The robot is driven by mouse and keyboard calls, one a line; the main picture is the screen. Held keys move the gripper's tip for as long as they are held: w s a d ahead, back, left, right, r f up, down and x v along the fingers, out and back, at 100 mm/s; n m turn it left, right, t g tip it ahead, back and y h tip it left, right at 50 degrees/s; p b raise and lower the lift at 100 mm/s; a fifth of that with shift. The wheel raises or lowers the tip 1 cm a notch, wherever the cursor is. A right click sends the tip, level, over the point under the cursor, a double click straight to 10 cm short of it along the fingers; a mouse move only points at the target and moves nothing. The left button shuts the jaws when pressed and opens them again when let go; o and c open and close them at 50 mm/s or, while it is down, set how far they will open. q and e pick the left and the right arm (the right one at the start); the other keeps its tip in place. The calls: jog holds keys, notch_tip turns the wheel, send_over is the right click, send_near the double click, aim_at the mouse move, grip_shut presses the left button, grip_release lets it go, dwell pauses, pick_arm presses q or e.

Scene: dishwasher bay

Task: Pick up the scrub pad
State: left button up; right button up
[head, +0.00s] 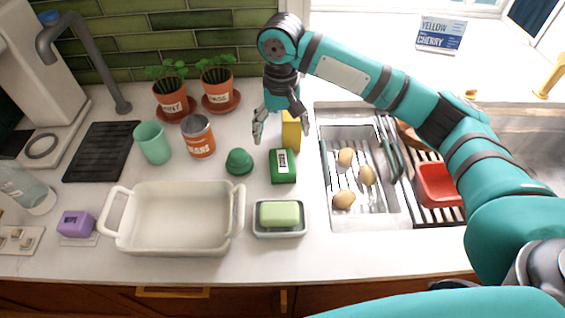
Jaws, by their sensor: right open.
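The scrub pad appears to be the dark green block (283,170) with a white label; the label's words are too small to read surely. It lies flat on the counter, left of the sink. My right gripper (281,136) points down with its fingers spread, empty, just behind the block in the picture and apart from it. A yellow block (291,131) stands partly hidden behind the right finger. My left gripper is not in view.
A light green bar sits in a dish (279,233) in front of the block. A dark green dome (238,163) stands left of it. A white baking dish (172,245) is at front left. Cups, potted plants and the sink (391,212) with potatoes surround the area.

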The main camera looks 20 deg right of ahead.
aim_at(282, 158)
notch_tip(282, 158, down, 4)
jog(key=shift+w, duration=0.15)
jog(key=shift+f+p, duration=0.4)
jog(key=shift+f, duration=0.05)
jog(key=shift+s+f+p, duration=0.25)
jog(key=shift+f+p, duration=0.05)
jog(key=shift+f, duration=0.9)
jog(key=shift+s+f+p, duration=0.2)
jog(key=shift+f+p, duration=0.05)
jog(key=shift+f, duration=0.9)
jog(key=c, duration=1.2)
jog(key=shift+r, duration=0.15)
notch_tip(282, 158, up, 18)
jog(key=shift+f+b, duration=0.1)
jog(key=shift+b, duration=1.05)
